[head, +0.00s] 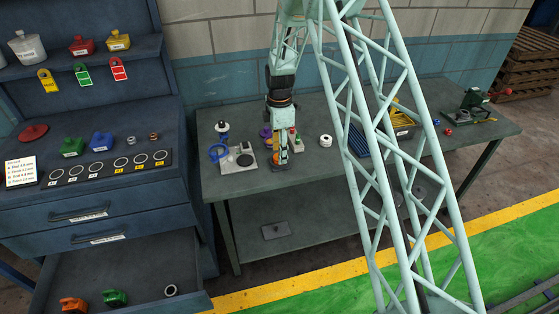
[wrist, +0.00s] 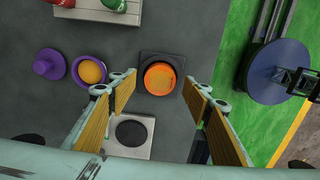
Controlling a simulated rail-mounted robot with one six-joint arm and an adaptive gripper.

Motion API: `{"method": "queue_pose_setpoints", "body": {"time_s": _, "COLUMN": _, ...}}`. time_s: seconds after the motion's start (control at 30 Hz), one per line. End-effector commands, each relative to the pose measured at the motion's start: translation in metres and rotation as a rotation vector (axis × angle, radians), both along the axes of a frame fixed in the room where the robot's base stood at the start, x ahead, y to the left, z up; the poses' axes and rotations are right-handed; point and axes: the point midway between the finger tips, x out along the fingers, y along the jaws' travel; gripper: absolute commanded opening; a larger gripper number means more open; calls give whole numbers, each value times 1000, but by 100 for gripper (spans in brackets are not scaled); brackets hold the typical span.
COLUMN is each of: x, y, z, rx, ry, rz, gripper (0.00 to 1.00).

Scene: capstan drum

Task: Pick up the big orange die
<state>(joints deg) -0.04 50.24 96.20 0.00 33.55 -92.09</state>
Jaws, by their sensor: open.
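The big orange die (wrist: 159,79) is a round orange piece with dark lettering on its top face. In the wrist view it sits on a dark square pad (wrist: 147,61) on the grey bench. My gripper (wrist: 160,84) is open, its two fingers spread left and right of the die in the picture, with nothing held. I cannot tell how far above the die the fingertips are. In the head view my gripper (head: 281,165) points down over the front part of the bench and largely hides the die there.
A white plate with a black disc (wrist: 130,132) lies close by. A purple cup with orange contents (wrist: 90,70) and a purple lid-like piece (wrist: 49,66) stand left of the die. A pale block with red and green knobs (wrist: 105,10) is beyond. A white roll (head: 326,140) stands farther right.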

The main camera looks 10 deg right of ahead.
Motion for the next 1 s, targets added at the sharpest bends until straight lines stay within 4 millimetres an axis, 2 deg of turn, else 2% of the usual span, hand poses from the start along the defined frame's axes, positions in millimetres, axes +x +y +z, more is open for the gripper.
{"method": "queue_pose_setpoints", "body": {"time_s": 0.1, "x": -1, "y": 0, "z": -11, "rx": 0, "ry": 2, "rz": 0, "gripper": 45}}
{"method": "queue_pose_setpoints", "body": {"time_s": 0.27, "x": 0, "y": 0, "z": -18, "rx": 0, "ry": 0, "rz": 0, "gripper": 45}}
{"method": "queue_pose_setpoints", "body": {"time_s": 0.83, "x": 0, "y": 0, "z": -19, "rx": 0, "ry": 0, "rz": 0, "gripper": 45}}
{"method": "queue_pose_setpoints", "body": {"time_s": 1.0, "x": 0, "y": 0, "z": -19, "rx": 0, "ry": 0, "rz": 0, "gripper": 31}}
